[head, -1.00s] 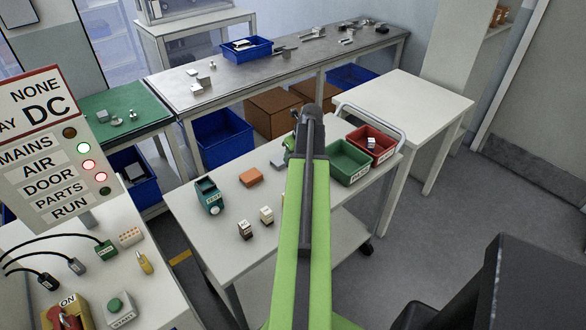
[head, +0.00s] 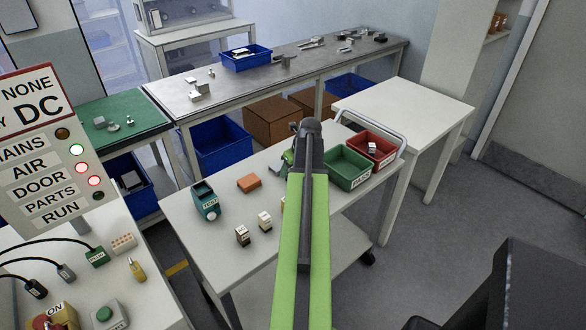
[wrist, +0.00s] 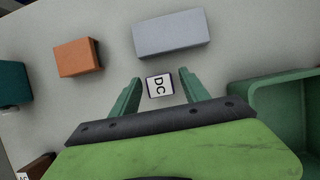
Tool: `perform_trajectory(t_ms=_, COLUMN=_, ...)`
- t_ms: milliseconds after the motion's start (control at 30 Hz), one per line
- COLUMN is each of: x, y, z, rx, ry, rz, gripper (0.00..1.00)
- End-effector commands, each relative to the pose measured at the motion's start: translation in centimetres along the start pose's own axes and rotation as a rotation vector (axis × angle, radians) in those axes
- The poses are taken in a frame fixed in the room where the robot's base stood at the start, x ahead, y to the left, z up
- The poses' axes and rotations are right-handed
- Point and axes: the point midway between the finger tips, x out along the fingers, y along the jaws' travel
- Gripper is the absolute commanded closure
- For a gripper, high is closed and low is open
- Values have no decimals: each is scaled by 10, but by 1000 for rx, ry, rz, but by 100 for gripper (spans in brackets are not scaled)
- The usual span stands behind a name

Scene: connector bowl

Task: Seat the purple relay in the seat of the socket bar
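In the wrist view a small block with a white top marked DC (wrist: 159,86) and a thin dark bluish edge lies between the fingertips of my gripper (wrist: 160,82). Too little of its side shows to be sure that it is the purple relay. The green fingers are open, with a gap on each side of the block. In the head view my arm hides most of the gripper and this block. A plain grey block (wrist: 170,35) lies just beyond the fingers. I cannot make out the socket bar for certain.
The cart top holds an orange block (head: 249,182), a teal TEST box (head: 205,200) and two small white-topped blocks (head: 242,236) (head: 265,221). A green bin (head: 348,168) and a red bin (head: 372,148) stand to the right. A sign (head: 40,145) reads DC.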

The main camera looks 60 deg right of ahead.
Motion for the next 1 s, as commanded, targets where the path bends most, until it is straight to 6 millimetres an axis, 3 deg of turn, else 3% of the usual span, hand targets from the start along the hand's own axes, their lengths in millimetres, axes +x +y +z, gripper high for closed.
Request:
perform_trajectory(t_ms=267, x=0, y=0, z=0, rx=0, ry=0, rz=0, gripper=46)
perform_trajectory(t_ms=433, x=-12, y=0, z=3, rx=0, ry=0, rz=0, gripper=46)
perform_trajectory(t_ms=567, x=-34, y=1, z=4, rx=0, ry=0, rz=0, gripper=46)
perform_trajectory(t_ms=900, x=-112, y=1, z=5, rx=1, ry=-1, rz=0, gripper=46)
perform_trajectory(t_ms=1000, x=-123, y=1, z=4, rx=0, ry=-1, rz=0, gripper=46)
